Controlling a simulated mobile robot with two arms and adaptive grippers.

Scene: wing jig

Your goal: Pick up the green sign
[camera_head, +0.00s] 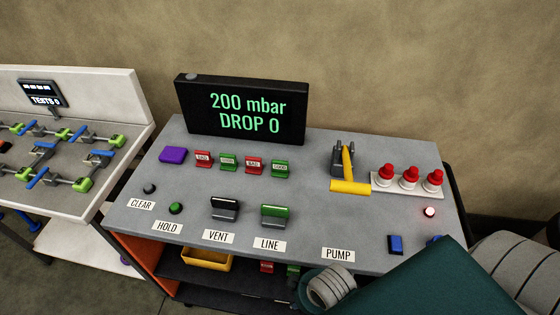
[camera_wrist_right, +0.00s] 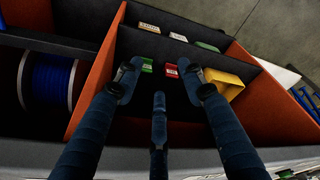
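Two small green signs with white labels stand on the console top in the head view, one left of centre (camera_head: 228,162) and one further right (camera_head: 281,168). Another green sign (camera_wrist_right: 147,65) lies inside the console's shelf in the right wrist view, beside a red sign (camera_wrist_right: 171,71); these also show low in the head view as a green piece (camera_head: 293,270) and a red piece (camera_head: 267,267). My right gripper (camera_wrist_right: 159,72) is open, its fingers spread over the shelf and apart from the signs as far as I can tell. My left gripper is not in view.
A yellow bin (camera_wrist_right: 230,82) sits right of the fingers, and orange panels (camera_wrist_right: 97,68) bound the compartment. A blue spool (camera_wrist_right: 50,80) is at left. On top are red signs (camera_head: 203,159), a yellow-handled lever (camera_head: 350,186) and a display (camera_head: 243,109).

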